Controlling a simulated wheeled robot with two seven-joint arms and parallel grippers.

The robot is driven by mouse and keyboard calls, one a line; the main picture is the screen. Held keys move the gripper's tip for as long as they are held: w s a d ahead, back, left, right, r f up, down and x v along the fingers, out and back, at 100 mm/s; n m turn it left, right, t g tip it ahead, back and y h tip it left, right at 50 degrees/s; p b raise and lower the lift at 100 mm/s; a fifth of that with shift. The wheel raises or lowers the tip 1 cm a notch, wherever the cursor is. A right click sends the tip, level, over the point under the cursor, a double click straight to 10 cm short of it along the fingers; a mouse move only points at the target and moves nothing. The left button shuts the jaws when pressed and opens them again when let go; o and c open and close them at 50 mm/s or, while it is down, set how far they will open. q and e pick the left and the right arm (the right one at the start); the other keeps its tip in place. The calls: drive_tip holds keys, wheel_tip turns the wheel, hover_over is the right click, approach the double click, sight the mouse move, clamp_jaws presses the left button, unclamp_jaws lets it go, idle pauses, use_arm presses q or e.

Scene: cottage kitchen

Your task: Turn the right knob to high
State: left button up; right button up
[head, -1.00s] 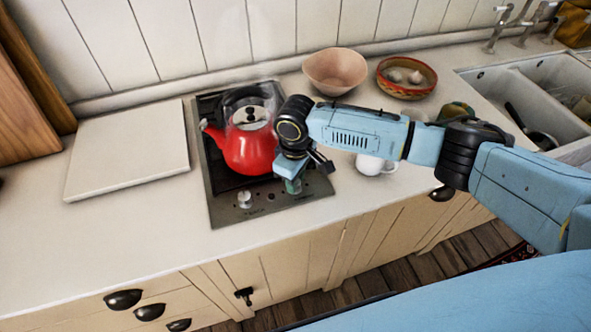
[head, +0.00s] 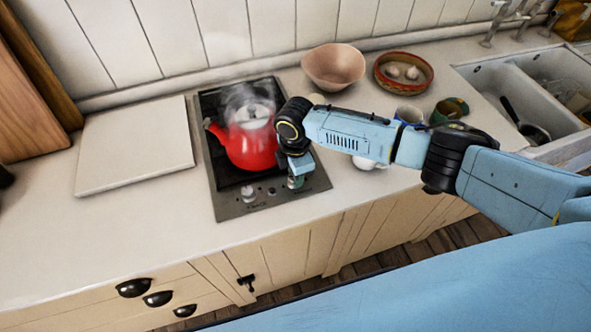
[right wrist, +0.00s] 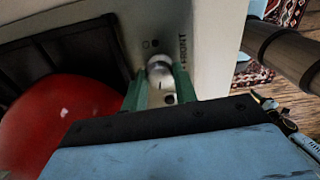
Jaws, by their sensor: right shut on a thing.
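The cooktop (head: 232,208) is set in the counter, with a knob row along its front edge. The left knob (head: 248,192) is uncovered. My right gripper (head: 295,182) reaches down over the right knob, which it mostly hides in the head view. In the right wrist view the green fingers of my right gripper (right wrist: 161,88) are shut on the silver right knob (right wrist: 160,72), one finger on each side. A dark mark shows on the knob; its setting cannot be read. A red kettle (head: 247,147) stands on the cooktop, steaming, just behind the gripper. My left gripper is not in view.
A pale board (head: 135,160) lies left of the cooktop. A pink bowl (head: 333,66), a patterned bowl with garlic (head: 404,72) and several mugs stand to the right. The sink (head: 540,90) is far right. The front counter is clear.

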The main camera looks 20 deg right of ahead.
drive_tip(key=shift+a+n, duration=0.1)
drive_tip(key=shift+n, duration=1.1)
drive_tip(key=o, duration=1)
drive_tip(key=shift+c, duration=0.2)
drive_tip(key=shift+r, duration=0.15)
wheel_tip(320, 180, up, 13)
drive_tip(key=shift+r, duration=0.1)
